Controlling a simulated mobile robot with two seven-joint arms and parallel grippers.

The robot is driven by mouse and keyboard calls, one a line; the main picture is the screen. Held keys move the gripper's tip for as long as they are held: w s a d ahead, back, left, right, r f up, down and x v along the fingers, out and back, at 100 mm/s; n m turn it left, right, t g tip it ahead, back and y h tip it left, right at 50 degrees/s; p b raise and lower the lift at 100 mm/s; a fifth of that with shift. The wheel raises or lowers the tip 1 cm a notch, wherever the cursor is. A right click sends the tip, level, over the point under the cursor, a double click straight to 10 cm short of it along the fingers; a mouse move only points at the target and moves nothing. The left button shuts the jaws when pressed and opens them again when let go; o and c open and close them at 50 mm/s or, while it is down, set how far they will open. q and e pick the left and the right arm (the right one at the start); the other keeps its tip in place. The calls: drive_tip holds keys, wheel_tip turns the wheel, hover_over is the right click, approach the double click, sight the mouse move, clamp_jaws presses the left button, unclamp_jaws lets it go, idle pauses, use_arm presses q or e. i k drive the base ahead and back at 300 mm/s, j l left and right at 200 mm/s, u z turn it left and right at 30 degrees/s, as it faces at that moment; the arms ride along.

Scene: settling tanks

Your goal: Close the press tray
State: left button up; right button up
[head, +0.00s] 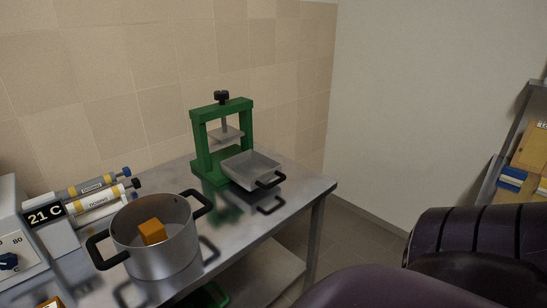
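The press has a green frame (199,152) and stands at the back of the metal table, with a black knob on top and a grey plate hanging inside. Its grey press tray (245,161) sticks out of the front of the frame towards the lower right. The tray's black handle (270,180) is at its front end. The tray looks empty. Neither of my grippers can be made out in the head view. Dark rounded shapes at the lower right look like parts of my own body.
A steel pot (165,253) with black handles and an orange block (152,231) inside stands on the metal table (307,187), front left. A device reading "21 C" (45,215) and several cylinders are at the left. A shelf (517,125) stands far right. The table's right end is clear.

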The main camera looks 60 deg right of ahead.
sight(251, 169)
drive_tip(key=z, duration=1.7)
